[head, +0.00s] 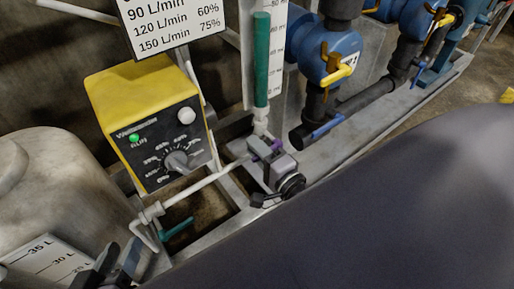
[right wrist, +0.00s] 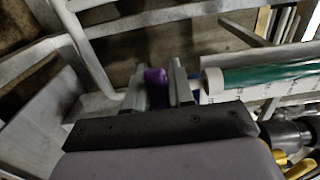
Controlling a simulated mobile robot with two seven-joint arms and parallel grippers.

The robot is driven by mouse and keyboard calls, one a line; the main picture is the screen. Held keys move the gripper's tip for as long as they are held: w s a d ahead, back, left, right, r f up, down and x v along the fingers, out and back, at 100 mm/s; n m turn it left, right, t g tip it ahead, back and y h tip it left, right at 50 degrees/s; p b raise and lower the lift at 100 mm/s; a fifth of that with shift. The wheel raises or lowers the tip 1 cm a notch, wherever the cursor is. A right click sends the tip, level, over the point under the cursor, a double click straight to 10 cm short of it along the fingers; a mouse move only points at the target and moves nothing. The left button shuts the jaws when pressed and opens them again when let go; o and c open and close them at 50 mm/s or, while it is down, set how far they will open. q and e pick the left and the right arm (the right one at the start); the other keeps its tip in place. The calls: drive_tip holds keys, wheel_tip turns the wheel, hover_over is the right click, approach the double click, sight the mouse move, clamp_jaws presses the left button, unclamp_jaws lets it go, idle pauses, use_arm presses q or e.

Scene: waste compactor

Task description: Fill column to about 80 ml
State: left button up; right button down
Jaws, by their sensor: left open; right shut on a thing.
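The column (head: 262,60) is a clear upright tube holding green liquid, beside a white millilitre scale (head: 278,50) in the head view. The liquid's top shows near the upper edge of that view, but the scale labels are too small to read surely. The green column also shows at right in the right wrist view (right wrist: 265,76). My right gripper (head: 265,149) is below the column's foot, shut on a small purple handle (right wrist: 155,86), which sits between its fingers. My left gripper (head: 112,264) is open at the lower left, partly cut off by the frame edge.
A yellow pump box (head: 143,92) with a dial and lit green lamp stands left of the column. A pale tank (head: 60,185) with a litre scale is at far left. Blue valves (head: 335,55) and dark pipes are at right. A white pipe (head: 205,185) runs between the grippers.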

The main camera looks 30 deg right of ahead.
idle(0.4)
drive_tip(key=c, duration=1.1)
unclamp_jaws()
drive_tip(key=shift+o, duration=0.2)
drive_tip(key=shift+s, duration=0.1)
drive_tip(key=s, duration=0.7)
drive_tip(key=shift+d, duration=0.3)
